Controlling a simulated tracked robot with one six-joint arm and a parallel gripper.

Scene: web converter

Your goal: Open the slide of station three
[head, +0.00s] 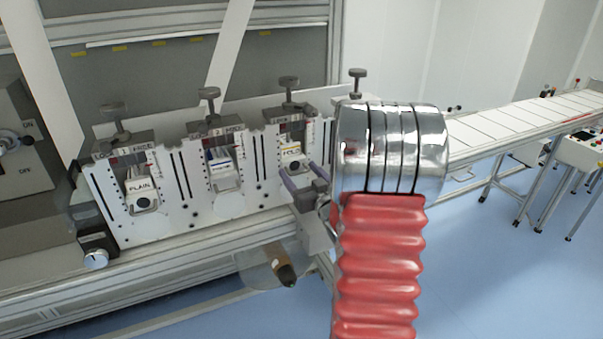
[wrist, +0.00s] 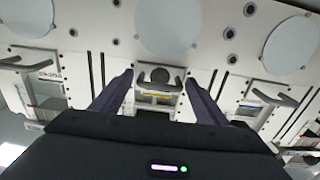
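The third station (head: 291,130) is at the right of the white plate in the head view, with a lock/free block and a knob on top. Its slide (head: 292,152) carries a yellow-marked label and a dark handle. In the wrist view the slide (wrist: 155,98) is centred, with its dark handle (wrist: 160,75) between my fingers. My gripper (head: 297,168) is open, with one purple finger on each side of the slide. In the wrist view, gaps show between the handle and my gripper's fingers (wrist: 158,78). I cannot tell the slide's exact position.
My arm hides the plate's right end. A conveyor (head: 520,118) runs off at the right. A brown roll (head: 277,262) sits below the rail.

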